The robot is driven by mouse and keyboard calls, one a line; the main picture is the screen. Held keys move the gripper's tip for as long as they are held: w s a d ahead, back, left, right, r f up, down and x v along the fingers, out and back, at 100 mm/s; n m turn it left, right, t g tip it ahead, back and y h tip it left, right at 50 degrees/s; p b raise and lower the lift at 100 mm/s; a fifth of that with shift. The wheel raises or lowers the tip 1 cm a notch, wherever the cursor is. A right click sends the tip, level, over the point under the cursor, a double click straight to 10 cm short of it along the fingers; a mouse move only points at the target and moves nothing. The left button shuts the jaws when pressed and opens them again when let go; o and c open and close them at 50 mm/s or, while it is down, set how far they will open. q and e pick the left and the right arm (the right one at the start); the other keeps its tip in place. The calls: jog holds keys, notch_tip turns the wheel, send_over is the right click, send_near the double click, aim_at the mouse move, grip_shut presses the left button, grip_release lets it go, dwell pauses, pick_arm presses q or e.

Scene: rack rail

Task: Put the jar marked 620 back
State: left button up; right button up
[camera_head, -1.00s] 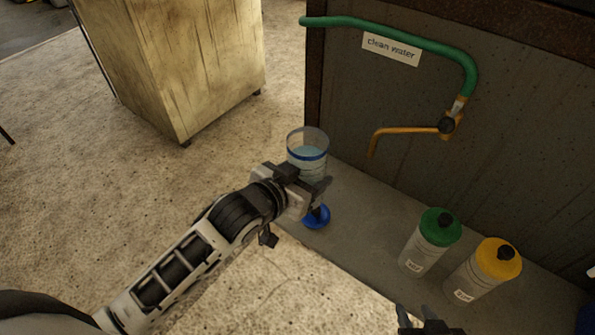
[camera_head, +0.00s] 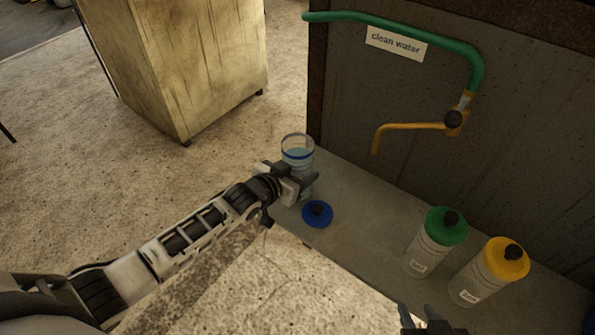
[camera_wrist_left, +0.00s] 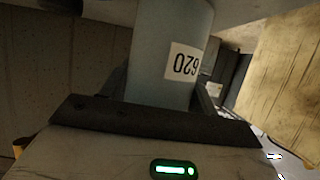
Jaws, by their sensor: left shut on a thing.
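The clear jar (camera_head: 297,152) has a blue band and is uncapped, with water-coloured liquid in it. In the left wrist view the jar (camera_wrist_left: 165,60) carries a label reading 620, upside down in the picture. My left gripper (camera_head: 301,187) is shut around the jar's lower part at the left end of the grey counter. I cannot tell whether the jar's base touches the counter.
A green-capped bottle (camera_head: 435,242) and a yellow-capped bottle (camera_head: 489,271) stand on the counter (camera_head: 365,215) to the right. A green pipe with an orange spout (camera_head: 410,126) and a "clean water" sign (camera_head: 396,43) is on the wall. A wooden cabinet (camera_head: 205,70) stands behind left.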

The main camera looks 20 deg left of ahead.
pick_arm(q)
jog(key=shift+r, duration=0.15)
jog(key=o, duration=1.5)
jog(key=shift+f, duration=0.2)
jog(key=shift+r, duration=0.15)
jog(key=p+v, duration=0.2)
jog(key=v, duration=1)
jog(key=s+d+f+g+y, duration=0.1)
jog(key=s+d+f, duration=0.1)
jog(key=s, duration=0.5)
jog(key=s+d+f+n+g, duration=0.1)
jog(key=s+d+f, duration=0.1)
jog(key=s+f, duration=0.2)
jog(key=s, duration=0.3)
jog(key=shift+s+d+f+y, duration=0.3)
jog(key=shift+s+f+y, duration=0.05)
jog(key=shift+y, duration=0.05)
